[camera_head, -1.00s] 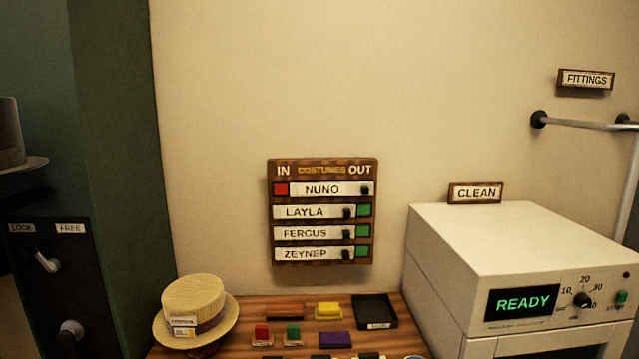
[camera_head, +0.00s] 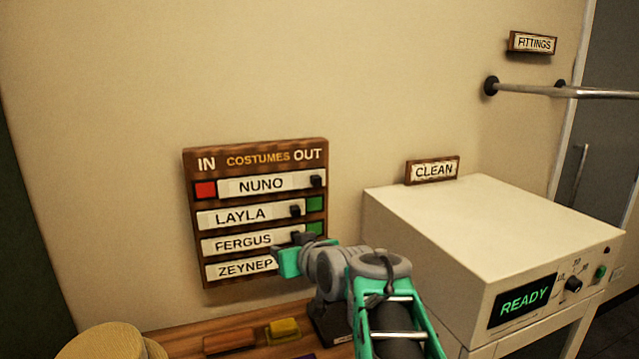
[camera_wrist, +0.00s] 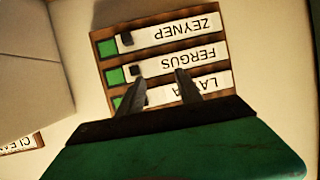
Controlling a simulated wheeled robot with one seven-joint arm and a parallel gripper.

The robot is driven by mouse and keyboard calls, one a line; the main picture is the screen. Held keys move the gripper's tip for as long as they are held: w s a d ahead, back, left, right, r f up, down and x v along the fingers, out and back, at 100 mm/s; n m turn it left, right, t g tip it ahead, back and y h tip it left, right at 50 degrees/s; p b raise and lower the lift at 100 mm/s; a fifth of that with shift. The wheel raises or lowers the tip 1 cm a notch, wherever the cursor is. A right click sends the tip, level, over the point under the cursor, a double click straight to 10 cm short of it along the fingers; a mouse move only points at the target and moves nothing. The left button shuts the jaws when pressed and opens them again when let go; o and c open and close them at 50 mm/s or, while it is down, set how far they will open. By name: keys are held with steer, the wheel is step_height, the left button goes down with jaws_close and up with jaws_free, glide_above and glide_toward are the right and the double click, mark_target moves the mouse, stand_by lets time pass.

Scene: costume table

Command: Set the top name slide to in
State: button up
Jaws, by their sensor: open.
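The wooden costumes board (camera_head: 192,172) hangs on the wall, marked IN at left and OUT at right. Its top name slide, NUNO (camera_head: 262,185), sits to the right, with a red patch at its left and its black knob (camera_head: 317,182) near the OUT edge. The LAYLA (camera_head: 240,216), FERGUS (camera_head: 243,243) and ZEYNEP (camera_head: 243,267) slides sit left; green shows right of LAYLA and FERGUS. My gripper (camera_head: 288,246) is open in front of the lower right of the board, below NUNO's knob. In the upside-down wrist view its fingers (camera_wrist: 159,78) are over the FERGUS and LAYLA rows; NUNO is hidden.
A white machine (camera_head: 420,225) reading READY stands at right, with a CLEAN sign (camera_head: 433,170) above it. A rail (camera_head: 530,89) is on the wall at upper right. A straw hat (camera_head: 105,343) and small coloured blocks (camera_head: 283,330) are on the table below.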

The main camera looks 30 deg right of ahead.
mark_target(318, 181)
steer(key=s+d+r+m+t+h, duration=0.1)
steer(key=d+r+t+h, duration=0.25)
steer(key=d+r, duration=0.7)
steer(key=shift+t+y, duration=0.25)
steer(key=shift+y, duration=0.1)
steer(key=x, duration=0.2)
steer(key=p+x, duration=0.1)
steer(key=x, duration=0.1)
steer(key=p+x, duration=0.1)
steer(key=x, duration=0.1)
steer(key=shift+w+a+r, duration=0.2)
steer(key=shift+w+r, duration=0.15)
steer(key=shift+w, duration=0.05)
steer(key=shift+w+d, duration=0.1)
steer(key=shift+w, duration=0.25)
steer(key=shift+f, duration=0.1)
jaws_close()
